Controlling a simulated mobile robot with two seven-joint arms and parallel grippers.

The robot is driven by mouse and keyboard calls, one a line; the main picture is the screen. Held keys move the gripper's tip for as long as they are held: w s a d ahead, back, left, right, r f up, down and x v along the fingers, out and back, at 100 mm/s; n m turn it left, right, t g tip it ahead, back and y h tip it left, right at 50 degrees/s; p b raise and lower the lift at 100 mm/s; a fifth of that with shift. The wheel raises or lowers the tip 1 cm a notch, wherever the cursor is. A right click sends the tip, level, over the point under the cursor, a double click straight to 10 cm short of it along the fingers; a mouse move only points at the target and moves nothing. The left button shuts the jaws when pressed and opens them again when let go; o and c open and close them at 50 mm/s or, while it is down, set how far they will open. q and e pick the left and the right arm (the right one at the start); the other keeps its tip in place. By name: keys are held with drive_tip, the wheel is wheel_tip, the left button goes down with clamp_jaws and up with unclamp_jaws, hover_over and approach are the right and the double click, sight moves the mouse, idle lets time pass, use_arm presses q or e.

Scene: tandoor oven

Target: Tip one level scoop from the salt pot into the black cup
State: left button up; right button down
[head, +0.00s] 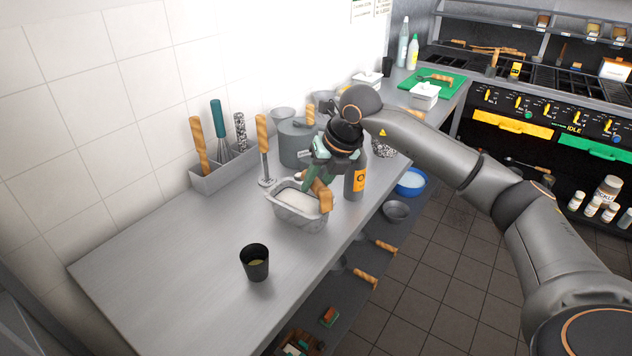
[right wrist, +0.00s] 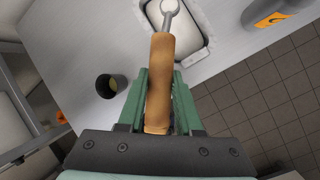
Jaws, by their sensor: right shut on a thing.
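A grey rectangular tub (head: 299,219) with white contents, seemingly the salt pot, stands on the steel counter; its rim also shows in the right wrist view (right wrist: 205,51). My right gripper (head: 318,187) is over the tub and shut on the wooden handle of a scoop (right wrist: 160,75). My left gripper is out of view.
A dark bottle with an orange label (head: 355,184) stands just right of the tub. A grey pot (head: 296,143) and a utensil holder (head: 222,172) stand behind. A blue bowl (head: 411,183) lies to the right. The counter around the cup and at front left is clear.

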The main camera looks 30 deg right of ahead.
drive_tip(key=shift+d, duration=0.4)
drive_tip(key=shift+r, duration=0.1)
drive_tip(key=shift+r, duration=1.4)
